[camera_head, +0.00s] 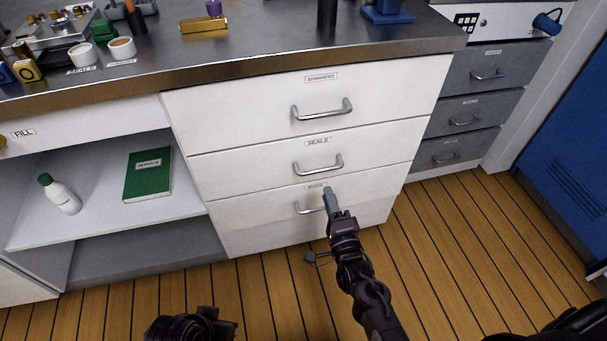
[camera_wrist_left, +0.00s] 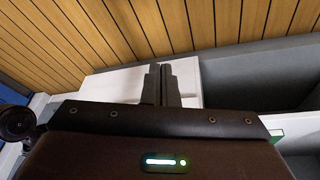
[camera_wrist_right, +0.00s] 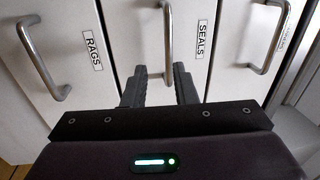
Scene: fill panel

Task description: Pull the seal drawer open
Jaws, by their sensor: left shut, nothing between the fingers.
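The seal drawer (camera_head: 260,172) is the middle white drawer, labelled SEALS, and looks shut. Its silver bar handle (camera_head: 318,165) is clear in the head view. My right gripper (camera_head: 329,193) is just below that handle in the head view, in front of the bottom drawer. In the right wrist view its fingers (camera_wrist_right: 160,88) are open, with the SEALS handle (camera_wrist_right: 167,40) lined up between them. The fingers look empty; I cannot tell whether they touch the handle. My left gripper (camera_wrist_left: 161,84) is shut and empty, low by the cabinet.
The spanners drawer (camera_head: 250,110) is above and the rags drawer (camera_head: 250,210) below, both shut. An open shelf on the left holds a white bottle (camera_head: 60,194) and a green book (camera_head: 148,174). Grey drawers (camera_head: 470,115) stand right. The wooden floor (camera_head: 470,240) is clear.

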